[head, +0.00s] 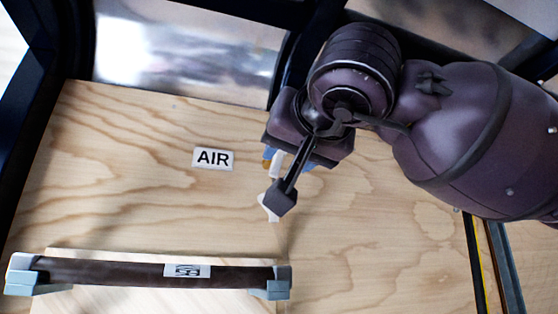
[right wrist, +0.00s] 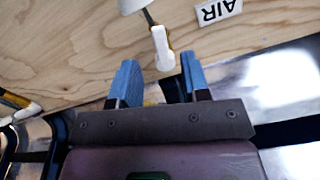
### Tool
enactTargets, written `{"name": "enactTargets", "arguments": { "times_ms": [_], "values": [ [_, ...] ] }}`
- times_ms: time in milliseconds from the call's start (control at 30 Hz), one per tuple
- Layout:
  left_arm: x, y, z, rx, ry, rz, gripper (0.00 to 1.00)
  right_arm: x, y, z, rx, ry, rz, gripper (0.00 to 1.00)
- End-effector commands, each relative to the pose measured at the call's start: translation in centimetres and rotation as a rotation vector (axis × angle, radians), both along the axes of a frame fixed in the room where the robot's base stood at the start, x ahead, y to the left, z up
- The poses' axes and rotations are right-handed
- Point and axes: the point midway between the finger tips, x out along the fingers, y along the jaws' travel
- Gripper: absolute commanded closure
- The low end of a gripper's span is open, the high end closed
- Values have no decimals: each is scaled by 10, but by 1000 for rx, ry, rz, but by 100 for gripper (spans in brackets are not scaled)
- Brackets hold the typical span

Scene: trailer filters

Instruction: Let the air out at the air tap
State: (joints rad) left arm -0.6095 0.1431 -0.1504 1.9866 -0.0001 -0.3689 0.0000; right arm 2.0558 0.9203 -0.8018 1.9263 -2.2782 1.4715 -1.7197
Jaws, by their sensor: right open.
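The air tap shows as a white lever (right wrist: 162,48) in the right wrist view, joined by a thin dark stem to a white rounded part at the top edge. In the head view a white part of it (head: 268,207) shows, partly hidden behind my wrist parts. My right gripper (head: 287,162) is over the tap and open, with its blue fingers apart. In the right wrist view the lever's end lies just beyond the gap between the fingertips (right wrist: 160,70). I cannot tell whether a finger touches it. My left gripper is not in view.
A white label reading AIR (head: 212,158) is on the plywood panel (head: 120,150), left of the tap. A dark bar with grey end brackets (head: 110,273) crosses the lower left. A dark frame and metal sheet (head: 190,55) are behind. Plywood left of the label is clear.

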Motion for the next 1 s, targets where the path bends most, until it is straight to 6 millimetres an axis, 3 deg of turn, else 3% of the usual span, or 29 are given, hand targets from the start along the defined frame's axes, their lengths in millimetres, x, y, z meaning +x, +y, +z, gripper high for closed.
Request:
{"name": "enactTargets", "arguments": {
  "times_ms": [300, 700, 1000],
  "values": [
    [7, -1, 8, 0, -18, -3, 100, 36, 12, 1, 1, -1, 1, 57],
    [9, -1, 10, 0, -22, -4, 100, 43, 14, 0, 0, -1, 0, 57],
    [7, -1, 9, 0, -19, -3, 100, 42, 14, 1, 0, -1, 0, 100]
  ]
}}
